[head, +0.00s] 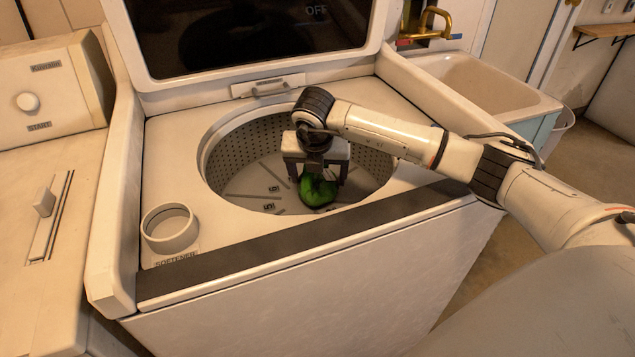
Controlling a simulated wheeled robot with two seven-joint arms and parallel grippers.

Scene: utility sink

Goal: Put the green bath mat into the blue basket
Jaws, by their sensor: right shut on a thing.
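The green bath mat (317,190) is a crumpled bundle inside the drum (240,188) of an open top-load washer. My right gripper (316,178) reaches down into the drum from the right and is shut on the mat. The gripper partly hides the mat's upper part. I cannot tell whether the mat still touches the drum floor. My left gripper is not in view. No blue basket shows in the view.
The washer's raised lid (250,40) stands behind the drum. A softener cup (170,228) is at its front left. A control panel (50,95) is on the left. A utility sink (485,85) with a brass faucet (428,22) stands at the back right. Floor shows at right.

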